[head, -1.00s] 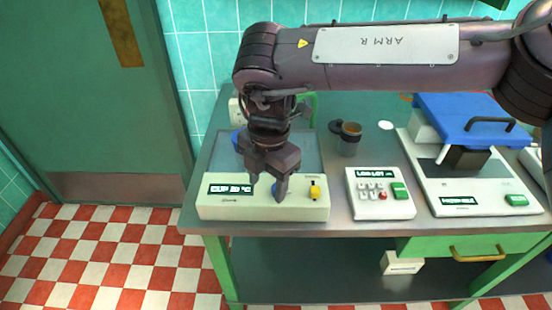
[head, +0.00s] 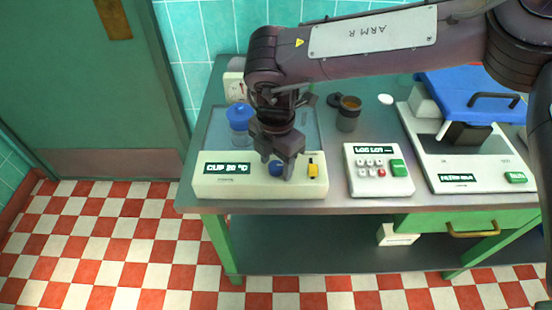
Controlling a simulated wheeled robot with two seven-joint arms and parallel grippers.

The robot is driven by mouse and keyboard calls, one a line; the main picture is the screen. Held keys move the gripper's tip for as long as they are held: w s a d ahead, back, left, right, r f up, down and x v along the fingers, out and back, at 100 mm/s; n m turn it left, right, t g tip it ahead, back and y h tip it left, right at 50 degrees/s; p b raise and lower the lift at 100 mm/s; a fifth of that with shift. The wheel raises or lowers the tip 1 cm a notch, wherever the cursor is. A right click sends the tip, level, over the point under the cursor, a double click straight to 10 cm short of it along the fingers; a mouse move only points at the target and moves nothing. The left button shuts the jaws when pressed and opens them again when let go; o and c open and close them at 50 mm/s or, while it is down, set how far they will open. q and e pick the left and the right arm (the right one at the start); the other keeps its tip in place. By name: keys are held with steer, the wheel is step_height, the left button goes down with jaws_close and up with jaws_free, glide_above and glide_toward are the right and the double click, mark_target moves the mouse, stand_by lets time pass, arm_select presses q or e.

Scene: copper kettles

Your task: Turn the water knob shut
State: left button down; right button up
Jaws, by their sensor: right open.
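A blue knob (head: 276,169) sits on the front of a white unit (head: 215,185) whose display seems to read "CUP 20 °C". My right gripper (head: 277,168) hangs over this front panel, pointing down. Its fingers are open, and the knob shows between their tips. I cannot tell whether a finger touches the knob. A yellow switch (head: 313,167) is just right of the gripper. My left gripper is out of view.
A blue-lidded jar (head: 240,118) stands on the unit behind the gripper. A dark cup (head: 348,114), a small keypad box (head: 378,170) and a larger white machine with a blue lid (head: 465,95) stand to the right on the metal bench (head: 330,200).

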steer(key=c, duration=1)
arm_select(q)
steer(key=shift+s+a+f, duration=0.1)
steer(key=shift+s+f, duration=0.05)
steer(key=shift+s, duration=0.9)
arm_select(e)
steer(key=shift+o, duration=0.2)
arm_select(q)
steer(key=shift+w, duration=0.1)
arm_select(e)
steer(key=shift+n, duration=0.5)
steer(key=shift+n+p, duration=0.35)
steer(key=shift+n, duration=0.65)
steer(key=n, duration=0.5)
steer(key=shift+w+p, duration=0.1)
steer(key=shift+p, duration=0.3)
steer(key=n, duration=0.5)
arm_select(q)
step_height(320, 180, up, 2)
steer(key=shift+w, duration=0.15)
arm_select(e)
steer(key=n, duration=0.4)
steer(key=shift+n, duration=0.4)
